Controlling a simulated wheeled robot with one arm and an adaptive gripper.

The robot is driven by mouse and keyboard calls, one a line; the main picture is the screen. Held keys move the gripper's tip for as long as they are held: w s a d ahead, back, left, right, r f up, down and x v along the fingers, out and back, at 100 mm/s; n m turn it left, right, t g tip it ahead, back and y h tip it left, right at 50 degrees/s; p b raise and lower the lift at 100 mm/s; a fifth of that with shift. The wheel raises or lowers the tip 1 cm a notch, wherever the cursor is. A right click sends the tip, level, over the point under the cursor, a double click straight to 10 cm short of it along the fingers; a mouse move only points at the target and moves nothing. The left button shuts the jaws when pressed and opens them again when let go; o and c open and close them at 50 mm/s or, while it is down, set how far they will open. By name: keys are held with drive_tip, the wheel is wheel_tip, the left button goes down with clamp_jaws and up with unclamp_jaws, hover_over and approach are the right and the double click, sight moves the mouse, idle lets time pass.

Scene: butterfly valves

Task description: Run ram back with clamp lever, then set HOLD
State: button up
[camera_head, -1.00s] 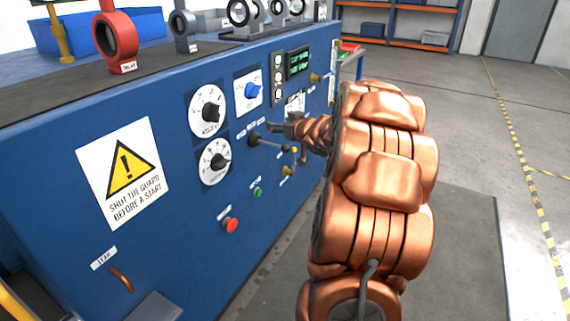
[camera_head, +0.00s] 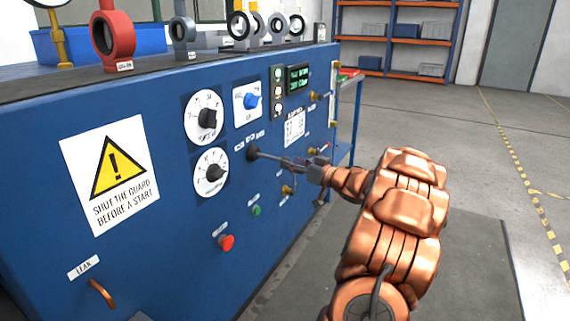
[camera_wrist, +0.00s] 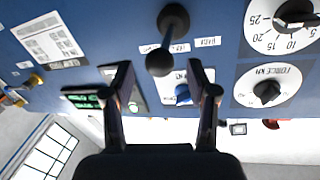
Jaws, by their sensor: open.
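The clamp lever (camera_head: 268,156) sticks out from the blue panel with a dark round base and a thin rod. In the wrist view its dark ball knob (camera_wrist: 160,62) faces me, in front of a row of small labels (camera_wrist: 207,41). My gripper (camera_head: 290,163) is at the lever's outer end in the head view. In the wrist view my gripper (camera_wrist: 166,82) is open, with a finger on either side and the knob just beyond the gap between the tips. I cannot tell whether either finger touches it. The display (camera_head: 299,77) has green text too small to read.
Two white dials (camera_head: 205,117) and a blue knob (camera_head: 252,100) sit near the lever. A red button (camera_head: 227,242), a green button (camera_head: 256,210) and brass fittings (camera_head: 287,190) are lower down. Open floor (camera_head: 480,190) lies to the right.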

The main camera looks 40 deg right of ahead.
sight(272, 157)
drive_tip(key=shift+w+a+b, duration=0.1)
drive_tip(key=shift+w+b, duration=0.2)
drive_tip(key=shift+w, duration=1.35)
clamp_jaws()
